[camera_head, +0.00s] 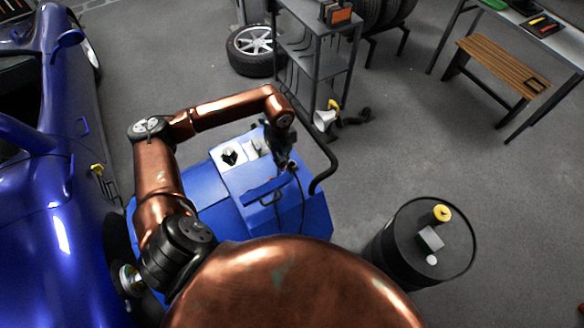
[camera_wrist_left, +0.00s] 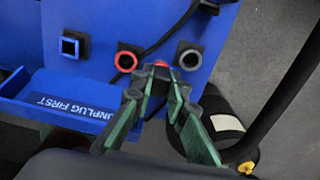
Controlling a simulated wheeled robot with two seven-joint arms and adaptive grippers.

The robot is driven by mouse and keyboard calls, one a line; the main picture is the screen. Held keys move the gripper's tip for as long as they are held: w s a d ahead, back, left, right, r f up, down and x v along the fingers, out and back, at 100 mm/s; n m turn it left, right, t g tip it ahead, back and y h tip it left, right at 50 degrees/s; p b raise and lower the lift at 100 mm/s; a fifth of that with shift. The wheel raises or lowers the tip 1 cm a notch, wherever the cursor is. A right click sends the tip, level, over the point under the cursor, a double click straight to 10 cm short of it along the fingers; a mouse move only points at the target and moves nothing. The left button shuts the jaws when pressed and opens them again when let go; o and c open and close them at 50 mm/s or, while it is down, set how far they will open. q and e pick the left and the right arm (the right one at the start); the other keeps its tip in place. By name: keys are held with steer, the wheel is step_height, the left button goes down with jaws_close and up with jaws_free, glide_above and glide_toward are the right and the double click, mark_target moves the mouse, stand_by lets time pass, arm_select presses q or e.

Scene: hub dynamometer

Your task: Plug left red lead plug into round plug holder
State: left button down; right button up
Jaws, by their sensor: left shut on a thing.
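My left gripper (camera_head: 287,160) is over the blue cart (camera_head: 205,190). In the left wrist view its green fingers (camera_wrist_left: 160,78) are closed on a small red plug (camera_wrist_left: 161,63), which is mostly hidden between the tips. On the blue panel, a red-ringed round holder (camera_wrist_left: 127,58) is left of the plug and a grey-ringed round holder (camera_wrist_left: 190,56) is right of it. A square holder (camera_wrist_left: 73,45) is farther left. The plug appears between the two round holders; its distance from the panel is unclear. My right gripper is in neither view.
Black cables (camera_wrist_left: 165,38) cross the panel beside the round holders. A blue tray marked "UNPLUG FIRST" (camera_wrist_left: 70,100) sits below. A black cart handle (camera_head: 328,165) curves on the right. A black drum (camera_head: 400,250) stands farther right, and a blue car (camera_head: 50,200) stands left.

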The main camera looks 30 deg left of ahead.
arm_select(q)
steer(key=shift+w+d+b, duration=0.25)
steer(key=shift+w+b, duration=0.25)
steer(key=shift+w, duration=0.75)
steer(key=shift+w+d+b, duration=0.25)
steer(key=shift+w+b, duration=0.25)
steer(key=shift+w, duration=0.75)
steer(key=shift+f, duration=0.1)
steer(key=shift+f, duration=0.35)
steer(key=shift+f, duration=0.2)
steer(key=shift+f+b, duration=0.8)
steer(key=shift+f, duration=0.4)
steer(key=shift+f, duration=0.1)
